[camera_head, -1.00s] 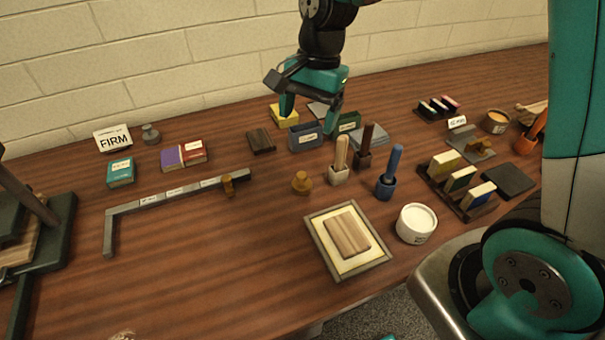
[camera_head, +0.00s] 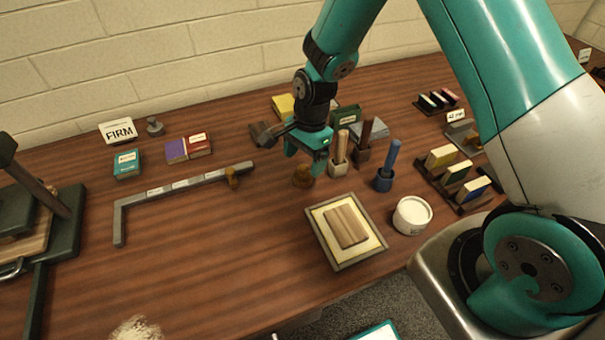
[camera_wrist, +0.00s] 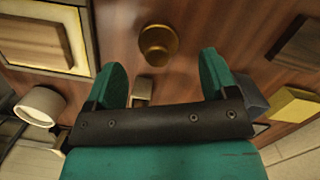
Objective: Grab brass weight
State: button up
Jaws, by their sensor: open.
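The brass weight (camera_head: 303,177) stands on the wooden table, left of the brush holders. In the head view my gripper (camera_head: 305,165) is above it and partly covers its top. In the wrist view the brass weight (camera_wrist: 158,44) is a round, gold-coloured piece. It lies beyond the fingertips, roughly midway between them sideways. My gripper (camera_wrist: 163,72) is open, and its two teal fingers are apart with nothing between them. I cannot tell the exact height of the fingers above the weight.
Close to the right are a holder with a wooden handle (camera_head: 338,168) and a blue-handled tool (camera_head: 385,178). A framed tray (camera_head: 325,247) with a wooden block is in front. A metal bar (camera_head: 185,186) with a brass slider lies left. Bare table lies to the front left.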

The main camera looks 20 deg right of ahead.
aim_at(304, 166)
jog(key=shift+s+a+f+p, duration=0.15)
jog(key=shift+f+p, duration=0.2)
jog(key=shift+f, duration=0.85)
jog(key=shift+s+a+f+p, duration=0.15)
jog(key=shift+f+p, duration=0.2)
jog(key=shift+f, duration=0.8)
jog(key=shift+w, duration=0.1)
jog(key=c, duration=1.3)
